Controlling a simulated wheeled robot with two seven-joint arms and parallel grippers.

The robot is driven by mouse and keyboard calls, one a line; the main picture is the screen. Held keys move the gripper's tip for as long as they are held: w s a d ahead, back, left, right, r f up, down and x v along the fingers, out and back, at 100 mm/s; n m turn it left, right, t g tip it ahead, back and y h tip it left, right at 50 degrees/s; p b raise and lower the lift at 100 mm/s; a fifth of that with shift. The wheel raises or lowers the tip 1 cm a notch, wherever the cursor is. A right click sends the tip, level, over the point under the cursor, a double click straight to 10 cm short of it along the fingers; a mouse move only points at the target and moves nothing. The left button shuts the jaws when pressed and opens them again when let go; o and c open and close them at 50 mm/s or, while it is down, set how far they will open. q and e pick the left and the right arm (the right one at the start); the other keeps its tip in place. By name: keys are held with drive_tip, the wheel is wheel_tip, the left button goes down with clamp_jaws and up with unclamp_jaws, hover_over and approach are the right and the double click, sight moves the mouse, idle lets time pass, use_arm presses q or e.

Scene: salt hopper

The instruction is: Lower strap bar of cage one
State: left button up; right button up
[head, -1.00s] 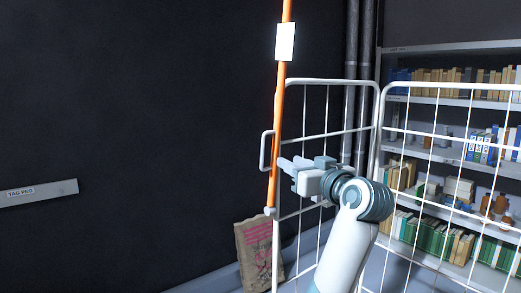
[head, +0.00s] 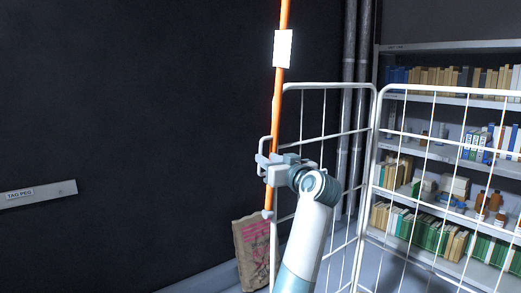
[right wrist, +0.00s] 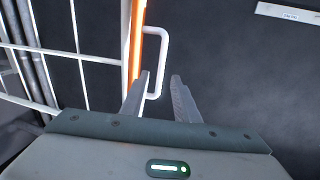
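The orange strap bar (head: 276,110) stands nearly upright at the left edge of the white wire cage (head: 325,83), with a white tag (head: 283,48) on it. The bar also shows in the right wrist view (right wrist: 137,45). A white loop handle (right wrist: 165,50) sticks out beside the bar. My right gripper (head: 262,165) is at the bar's lower part, level with the bottom of the loop. In the right wrist view its fingers (right wrist: 160,78) are apart, with the bar just beyond the left fingertip and the loop's lower end between them. My left gripper is not in view.
A cardboard-brown sack (head: 252,252) with pink print stands low behind the cage's left edge. A second mesh panel (head: 450,93) stands at right, before shelves of books and bottles (head: 450,52). A "TAG PEG" strip (head: 40,193) is on the dark left wall.

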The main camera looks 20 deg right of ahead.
sight(260, 173)
drive_tip(key=shift+w+a+p, duration=0.25)
drive_tip(key=shift+w+p, duration=0.25)
drive_tip(key=shift+w, duration=1)
drive_tip(key=shift+w+a+p, duration=0.2)
drive_tip(key=shift+w+p, duration=0.3)
drive_tip(key=shift+w, duration=0.95)
clamp_jaws()
